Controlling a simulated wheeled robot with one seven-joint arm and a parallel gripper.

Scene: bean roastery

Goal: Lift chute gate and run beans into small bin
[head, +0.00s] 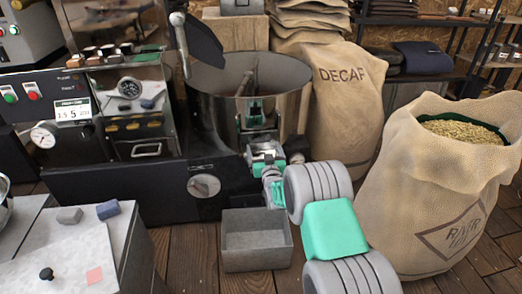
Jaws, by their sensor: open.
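The small bin (229,241) is a grey, open-topped box on the wooden floor below the front of the round steel cooling drum (215,108). It looks empty. My gripper (262,148) is open at the front of the drum, above the bin. My arm reaches to it from the lower right. The chute gate is at this spot on the drum front, but my gripper covers most of it. I cannot tell whether the fingers touch the gate or whether it is raised. No beans show falling into the bin.
A black roaster (110,190) with dials and a knob stands left of the drum. A grey-topped cabinet (120,235) with small blocks is at lower left. A DECAF sack (345,110) and an open sack of pale beans (420,200) stand right. Floor is bare around the bin.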

